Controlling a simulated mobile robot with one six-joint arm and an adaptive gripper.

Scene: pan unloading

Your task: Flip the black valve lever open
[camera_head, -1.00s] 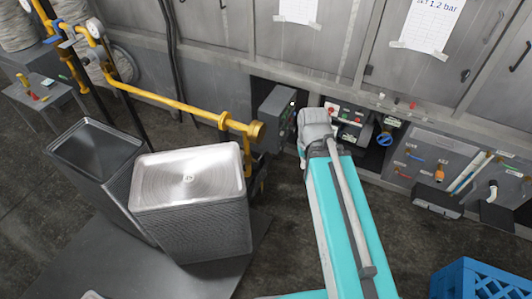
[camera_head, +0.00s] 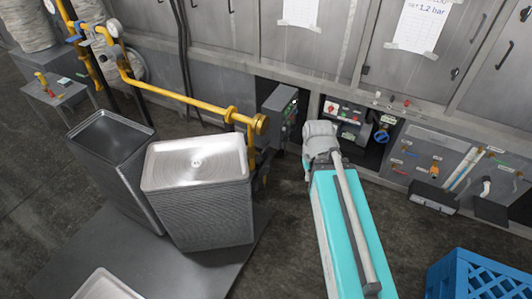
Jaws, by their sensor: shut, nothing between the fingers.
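A grey panel (camera_head: 408,160) low on the wall at right carries several small coloured levers, among them a blue one and an orange one (camera_head: 434,171). I cannot make out a black valve lever among them. My turquoise arm (camera_head: 345,235) reaches up from the bottom toward the wall. Its grey wrist (camera_head: 321,138) is in front of the opening left of that panel. The wrist and arm hide my gripper, so its fingers and anything near them do not show.
A control box with red buttons (camera_head: 346,110) and a blue round valve (camera_head: 381,136) sit in the wall opening. A yellow pipe (camera_head: 180,97) ends left of the wrist. Metal pans (camera_head: 195,162) stand left, a blue crate (camera_head: 478,277) lower right. Dark floor lies between.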

